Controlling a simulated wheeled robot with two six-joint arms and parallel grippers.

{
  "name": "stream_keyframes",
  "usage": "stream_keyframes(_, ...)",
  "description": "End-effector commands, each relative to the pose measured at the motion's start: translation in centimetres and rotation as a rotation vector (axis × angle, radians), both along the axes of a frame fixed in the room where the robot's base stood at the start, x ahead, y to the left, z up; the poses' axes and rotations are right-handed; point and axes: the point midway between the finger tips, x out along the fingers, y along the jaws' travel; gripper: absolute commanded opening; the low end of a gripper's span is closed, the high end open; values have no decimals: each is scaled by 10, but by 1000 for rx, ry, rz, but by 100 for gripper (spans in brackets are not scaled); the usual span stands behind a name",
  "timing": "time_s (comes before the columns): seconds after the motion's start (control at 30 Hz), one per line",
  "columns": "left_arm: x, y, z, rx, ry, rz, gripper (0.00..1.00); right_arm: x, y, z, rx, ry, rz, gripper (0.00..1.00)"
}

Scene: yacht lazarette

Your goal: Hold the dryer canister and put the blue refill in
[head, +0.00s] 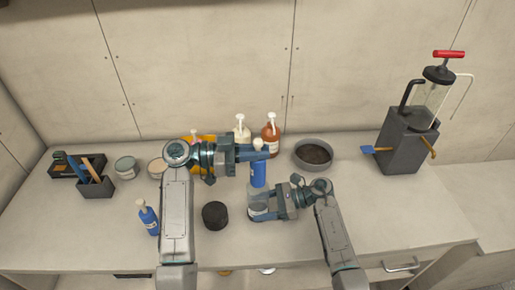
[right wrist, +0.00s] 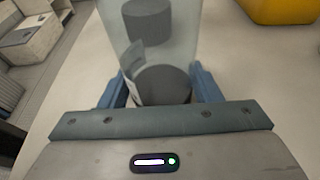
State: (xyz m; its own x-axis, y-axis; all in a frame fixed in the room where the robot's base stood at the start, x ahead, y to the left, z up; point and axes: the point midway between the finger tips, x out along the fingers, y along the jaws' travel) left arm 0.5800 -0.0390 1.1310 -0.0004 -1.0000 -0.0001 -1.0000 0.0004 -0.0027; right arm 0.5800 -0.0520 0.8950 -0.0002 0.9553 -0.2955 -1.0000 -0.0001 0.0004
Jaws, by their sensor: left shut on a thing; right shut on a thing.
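The blue refill (head: 258,175) is upright in my left gripper (head: 259,150), which is shut around its upper part. Its lower end is right above or at the mouth of the clear dryer canister (head: 258,208); I cannot tell whether it has entered. My right gripper (head: 272,206) is shut on the canister low down, near the counter. In the right wrist view, the canister (right wrist: 160,55) is clear, with a dark base and a pale label on its left side, between the fingers of my right gripper (right wrist: 162,88). The refill does not show there.
A black round cap (head: 215,215) lies left of the canister on the counter (head: 110,235). A blue bottle (head: 148,218) stands further left. Pump bottles (head: 271,136), a grey bowl (head: 313,154) and a yellow item (right wrist: 280,10) are behind. A pump unit (head: 408,140) stands at right.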

Motion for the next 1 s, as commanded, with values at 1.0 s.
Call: stream_keyframes(1.0, 0, 0, -51, -1, 2, 0, 0, 0, 0, 0, 0, 0, 0, 39)
